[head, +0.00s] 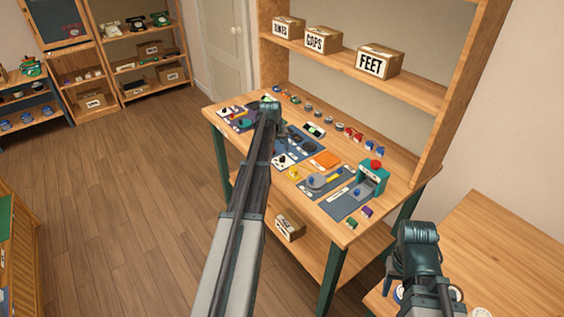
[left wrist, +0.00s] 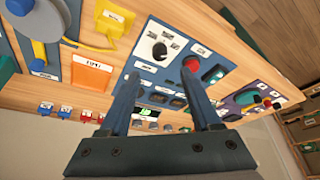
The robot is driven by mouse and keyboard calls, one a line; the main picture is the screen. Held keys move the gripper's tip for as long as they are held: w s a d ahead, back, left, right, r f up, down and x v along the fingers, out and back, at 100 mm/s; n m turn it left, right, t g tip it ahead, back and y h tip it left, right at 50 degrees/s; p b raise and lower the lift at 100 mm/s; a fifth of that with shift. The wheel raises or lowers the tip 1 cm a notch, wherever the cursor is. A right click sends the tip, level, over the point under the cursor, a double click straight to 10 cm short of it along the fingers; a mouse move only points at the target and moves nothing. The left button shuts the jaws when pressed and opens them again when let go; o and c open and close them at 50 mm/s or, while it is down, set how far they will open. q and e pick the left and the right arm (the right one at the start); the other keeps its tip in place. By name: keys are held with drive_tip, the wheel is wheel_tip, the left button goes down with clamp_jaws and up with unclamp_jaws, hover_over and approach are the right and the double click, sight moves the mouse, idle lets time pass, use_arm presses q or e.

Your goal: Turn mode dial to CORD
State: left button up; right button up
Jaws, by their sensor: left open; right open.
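The mode dial (left wrist: 159,51) is a small black round knob on a white plate, with several small labels around it that I cannot read. Its pointer direction is too small to tell. In the head view the white plate (head: 283,161) lies on the bench, just below the end of my left arm. My left gripper (left wrist: 162,76) is open and empty, its two fingers apart above the panel, with the dial beyond the tips and not between them. In the head view my left gripper (head: 282,130) is partly hidden by its arm. My right gripper (head: 389,281) is low at the right, mostly hidden, away from the dial.
A red button (left wrist: 192,63) sits on the blue panel beside the dial plate. An orange plate (head: 325,160) and a teal box with a red top (head: 372,180) stand further right on the bench. Small coloured parts line the back. A shelf (head: 400,82) holds labelled boxes.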

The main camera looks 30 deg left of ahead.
sight(282, 157)
use_arm(q)
drive_tip(key=b+x, duration=0.7)
drive_tip(key=x, duration=0.2)
use_arm(e)
wheel_tip(282, 157, down, 8)
drive_tip(key=shift+f, duration=0.1)
use_arm(q)
drive_tip(key=shift+r, duration=0.1)
clamp_jaws()
